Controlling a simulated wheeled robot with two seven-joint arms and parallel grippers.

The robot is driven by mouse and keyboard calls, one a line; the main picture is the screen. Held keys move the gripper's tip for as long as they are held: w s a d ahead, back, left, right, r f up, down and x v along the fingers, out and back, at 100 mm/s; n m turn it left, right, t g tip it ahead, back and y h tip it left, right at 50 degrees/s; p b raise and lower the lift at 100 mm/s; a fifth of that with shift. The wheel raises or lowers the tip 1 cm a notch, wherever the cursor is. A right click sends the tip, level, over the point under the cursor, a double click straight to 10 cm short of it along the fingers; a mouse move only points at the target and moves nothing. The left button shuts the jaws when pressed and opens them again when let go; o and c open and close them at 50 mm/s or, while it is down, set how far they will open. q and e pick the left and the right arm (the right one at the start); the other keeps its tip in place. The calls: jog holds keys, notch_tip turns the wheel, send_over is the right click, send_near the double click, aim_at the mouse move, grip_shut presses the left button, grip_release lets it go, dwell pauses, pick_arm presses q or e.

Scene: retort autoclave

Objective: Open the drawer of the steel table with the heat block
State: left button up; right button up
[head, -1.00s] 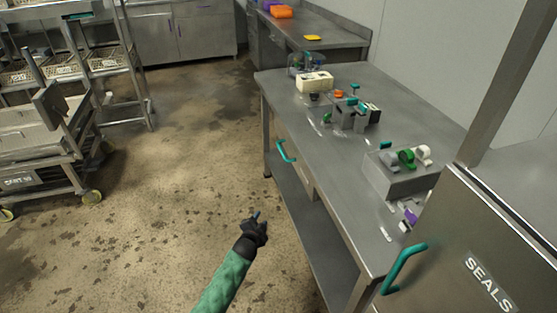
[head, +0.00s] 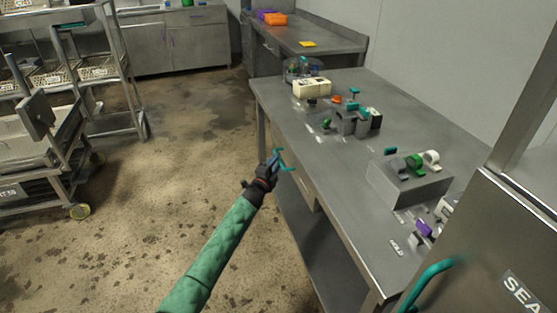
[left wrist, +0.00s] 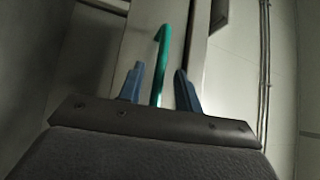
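The steel table (head: 335,200) runs along the right side of the head view. Its drawer has a teal bar handle (head: 284,160) on the front, and the drawer looks shut. A grey metal block with teal parts (head: 346,124) stands on the tabletop. My left gripper (head: 271,161) is at the handle, its arm coming up from below. In the left wrist view, its two blue fingers (left wrist: 160,88) are apart and the teal handle (left wrist: 160,65) shows between them; I cannot tell whether they touch it. My right gripper is not in view.
A steel cabinet marked with letters (head: 490,250), with a teal handle, stands at the lower right. A grey holder with tape rolls (head: 405,185) and a cream box (head: 311,88) are on the table. A wheeled cart (head: 45,165) stands left. The floor between is clear.

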aim_at(279, 159)
pick_arm(q)
jog(key=shift+x, duration=1.65)
jog(key=shift+c, duration=0.4)
grip_shut()
